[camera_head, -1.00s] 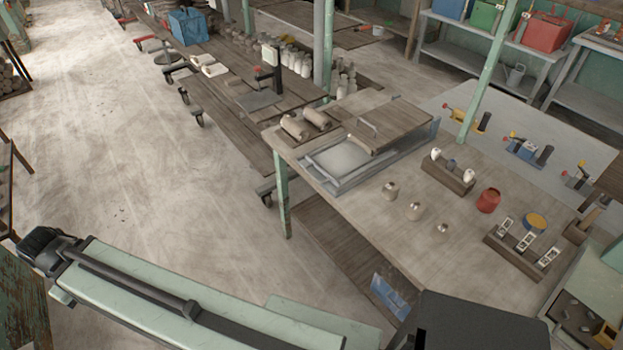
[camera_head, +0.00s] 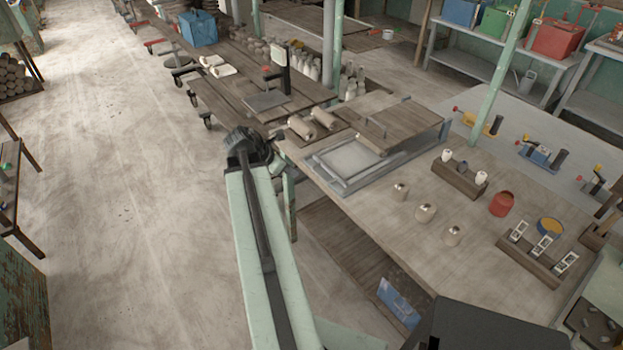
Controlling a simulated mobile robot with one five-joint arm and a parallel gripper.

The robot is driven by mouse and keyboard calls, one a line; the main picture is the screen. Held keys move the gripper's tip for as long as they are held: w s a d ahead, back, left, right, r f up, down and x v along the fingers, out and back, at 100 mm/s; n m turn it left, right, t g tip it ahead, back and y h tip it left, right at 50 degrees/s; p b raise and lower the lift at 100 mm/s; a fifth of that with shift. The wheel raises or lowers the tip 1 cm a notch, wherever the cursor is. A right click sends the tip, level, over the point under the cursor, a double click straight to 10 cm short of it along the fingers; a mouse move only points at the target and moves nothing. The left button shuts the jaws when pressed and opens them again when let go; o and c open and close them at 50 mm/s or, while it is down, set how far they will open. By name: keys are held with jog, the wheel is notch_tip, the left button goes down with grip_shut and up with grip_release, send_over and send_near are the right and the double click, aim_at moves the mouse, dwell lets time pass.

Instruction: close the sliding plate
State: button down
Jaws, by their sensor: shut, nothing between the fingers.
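The sliding plate (camera_head: 408,119) is a brown wooden board on a low grey frame box (camera_head: 340,187) on the workbench. The plate covers the right, far part of the box. The left, near part is open and shows a pale grey surface (camera_head: 350,158). A small upright handle stands near the plate's left edge. My gripper (camera_head: 243,140), dark at the end of my pale green arm, is shut and empty. In the picture it is left of the box, by the bench's left corner, apart from the plate.
Two clay rolls (camera_head: 313,122) lie left of the box. Another table (camera_head: 228,85) stands behind.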

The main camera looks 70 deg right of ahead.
jog(key=d+r+b+x, duration=0.1)
jog(key=b+x, duration=0.7)
jog(key=x, duration=0.5)
jog(key=shift+s+d+r, duration=0.25)
jog(key=shift+s+d, duration=0.05)
jog(key=shift+s, duration=0.1)
